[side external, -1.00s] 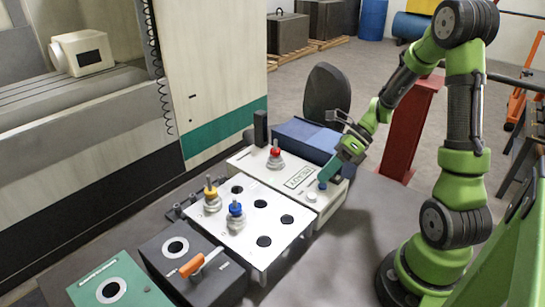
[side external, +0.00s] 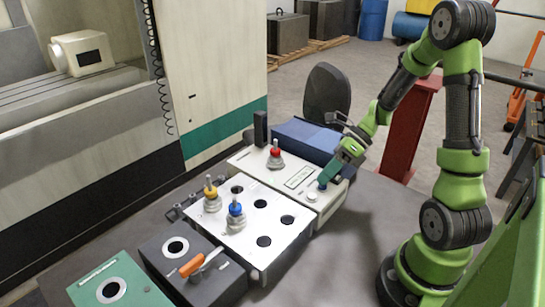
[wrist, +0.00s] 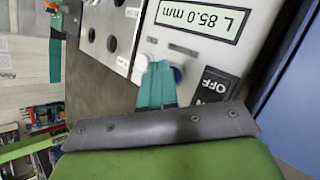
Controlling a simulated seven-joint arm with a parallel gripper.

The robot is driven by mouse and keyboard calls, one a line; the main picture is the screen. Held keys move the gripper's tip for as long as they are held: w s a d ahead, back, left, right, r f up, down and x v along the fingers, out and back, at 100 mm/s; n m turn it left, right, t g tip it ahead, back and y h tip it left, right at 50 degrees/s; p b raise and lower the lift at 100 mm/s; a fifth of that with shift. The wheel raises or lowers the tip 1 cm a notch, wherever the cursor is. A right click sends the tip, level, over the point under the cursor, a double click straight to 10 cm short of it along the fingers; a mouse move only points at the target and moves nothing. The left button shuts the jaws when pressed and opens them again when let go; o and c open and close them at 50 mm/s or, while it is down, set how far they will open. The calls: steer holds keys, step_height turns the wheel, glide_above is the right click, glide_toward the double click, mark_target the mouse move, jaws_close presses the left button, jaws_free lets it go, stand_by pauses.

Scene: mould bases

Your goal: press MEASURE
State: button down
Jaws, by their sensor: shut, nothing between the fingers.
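The measuring device (side external: 325,208) is a white box with a display (side external: 299,177). In the wrist view the display (wrist: 200,20) reads "L 85.0 mm", upside down. My gripper (side external: 322,184) is shut and empty, its green fingertips down at the device's top, at a blue button. In the wrist view the fingertips (wrist: 158,68) partly cover the blue button (wrist: 178,74). A white button (side external: 312,196) is beside them; it also shows in the wrist view (wrist: 141,64). I cannot read button labels, nor tell whether the blue button is pressed down.
A red-topped tool holder (side external: 275,157) stands on the device. Yellow-topped (side external: 211,197) and blue-topped (side external: 235,214) holders stand in the white rack (side external: 262,255), which has several empty holes. A black ON/OFF switch (wrist: 212,84) is close right of my fingertips in the wrist view. An orange-handled lever (side external: 192,266) lies at front.

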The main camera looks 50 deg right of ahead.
mark_target(330, 187)
steer(key=shift+r, duration=0.75)
steer(key=shift+r, duration=2.55)
steer(key=n, duration=0.1)
steer(key=s+f+n, duration=0.1)
steer(key=n+h, duration=0.1)
steer(key=n, duration=0.1)
steer(key=shift+s+d+f+g, duration=0.15)
steer(key=shift+d+f+g, duration=0.05)
steer(key=shift+d+g, duration=0.1)
steer(key=s+a+r+n+t+h, duration=0.2)
steer(key=a+r+n, duration=0.3)
steer(key=n, duration=0.7)
steer(key=s+a+r+n+t+h, duration=0.2)
steer(key=a+r+n, duration=0.4)
steer(key=n, duration=0.5)
steer(key=shift+s+a+n+h, duration=0.2)
steer(key=shift+a+n+h, duration=0.2)
steer(key=shift+a+h, duration=0.5)
